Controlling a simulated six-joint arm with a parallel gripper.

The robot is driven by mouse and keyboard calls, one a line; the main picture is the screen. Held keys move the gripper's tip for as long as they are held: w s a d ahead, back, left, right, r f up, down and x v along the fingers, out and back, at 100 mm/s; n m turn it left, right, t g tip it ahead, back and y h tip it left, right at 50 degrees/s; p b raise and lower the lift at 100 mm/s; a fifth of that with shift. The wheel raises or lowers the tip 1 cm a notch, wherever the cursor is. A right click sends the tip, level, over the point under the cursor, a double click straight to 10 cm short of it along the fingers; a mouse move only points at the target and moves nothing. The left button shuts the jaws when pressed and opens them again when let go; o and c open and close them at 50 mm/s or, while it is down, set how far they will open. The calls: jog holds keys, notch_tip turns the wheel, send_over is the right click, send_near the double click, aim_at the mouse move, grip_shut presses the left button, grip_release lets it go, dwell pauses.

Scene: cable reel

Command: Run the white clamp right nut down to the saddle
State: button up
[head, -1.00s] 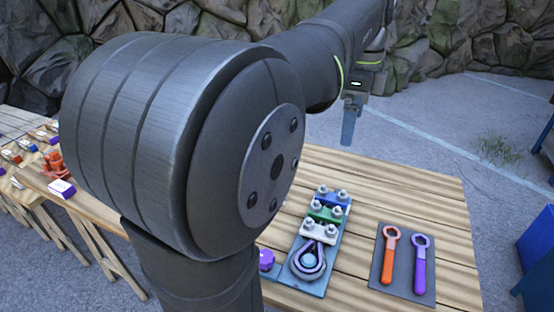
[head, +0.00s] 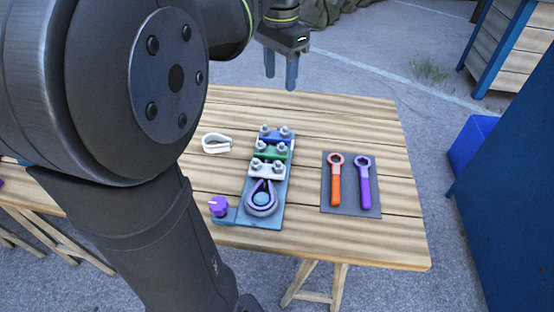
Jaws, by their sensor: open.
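The white clamp (head: 267,168) is the nearest of three clamps on a blue base plate (head: 274,215), beside the looped cable (head: 262,198). Its right nut (head: 279,167) and left nut (head: 256,164) stand on top; how far down each sits is too small to tell. A green clamp (head: 270,152) and a blue clamp (head: 274,136) lie behind it. An orange ring wrench (head: 335,180) and a purple ring wrench (head: 364,184) lie on a dark mat (head: 350,209) to the right. My gripper (head: 281,84) is open and empty, above and beyond the table's far edge.
A purple knob (head: 219,206) sits at the plate's near left corner. A white loop-shaped piece (head: 216,143) lies left of the clamps. The table's (head: 402,232) right side is bare. A blue cabinet (head: 520,190) stands to the right.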

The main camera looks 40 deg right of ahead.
aim_at(278, 165)
jog(key=f+n, duration=0.6)
jog(key=f, duration=0.3)
jog(key=f+n, duration=0.6)
jog(key=f, duration=0.3)
jog(key=f+n, duration=0.6)
jog(key=f, duration=0.3)
jog(key=shift+s+a+f, duration=0.1)
jog(key=shift+s+a, duration=0.05)
jog(key=shift+a, duration=0.15)
jog(key=shift+c, duration=0.4)
jog(key=c, duration=0.9)
jog(key=shift+m, duration=0.3)
